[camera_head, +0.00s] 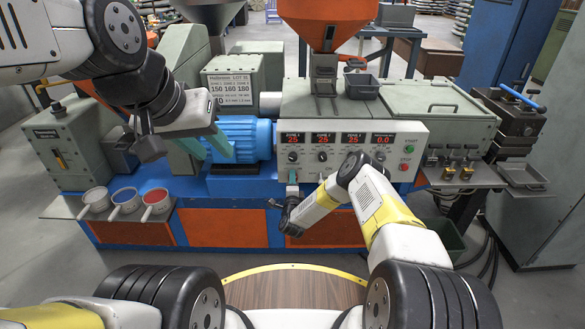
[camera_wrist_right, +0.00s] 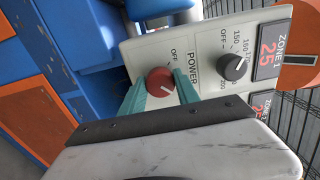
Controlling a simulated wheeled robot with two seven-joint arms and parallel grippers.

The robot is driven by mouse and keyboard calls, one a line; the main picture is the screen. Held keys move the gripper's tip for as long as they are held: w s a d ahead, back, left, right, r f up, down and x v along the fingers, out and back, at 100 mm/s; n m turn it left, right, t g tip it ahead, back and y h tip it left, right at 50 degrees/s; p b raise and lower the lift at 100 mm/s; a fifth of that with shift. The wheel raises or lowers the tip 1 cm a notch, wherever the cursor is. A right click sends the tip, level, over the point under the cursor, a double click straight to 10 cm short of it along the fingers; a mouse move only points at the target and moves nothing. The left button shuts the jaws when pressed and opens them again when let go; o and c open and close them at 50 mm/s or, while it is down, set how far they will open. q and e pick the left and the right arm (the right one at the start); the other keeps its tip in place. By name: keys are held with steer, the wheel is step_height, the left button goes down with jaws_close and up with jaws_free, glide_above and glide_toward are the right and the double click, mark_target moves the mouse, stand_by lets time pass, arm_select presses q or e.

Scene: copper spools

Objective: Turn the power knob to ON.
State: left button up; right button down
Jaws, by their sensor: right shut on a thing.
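The red power knob (camera_wrist_right: 161,82) is on the white control panel (camera_wrist_right: 208,36), beside the printed words POWER and OFF. A white mark shows on its face, angled away from the OFF label; no ON label is visible. My right gripper (camera_wrist_right: 160,88) has its teal fingers on both sides of the knob, shut on it. In the head view my right gripper (camera_head: 292,182) is at the panel's lower left corner and hides the knob. My left gripper (camera_head: 217,152) is open and empty, in front of the blue motor (camera_head: 245,135).
Zone knobs (camera_head: 322,156) and red displays (camera_head: 323,138) sit right of the power knob, with a green button (camera_head: 409,141) and a red button (camera_head: 404,166) further right. Several small pans (camera_head: 126,199) stand on a shelf at left. A black zone knob (camera_wrist_right: 232,66) is close to my right fingers.

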steer(key=shift+f, duration=0.1)
stand_by(0.3)
steer(key=c, duration=0.9)
jaws_free()
steer(key=s, duration=0.8)
steer(key=shift+w, duration=0.1)
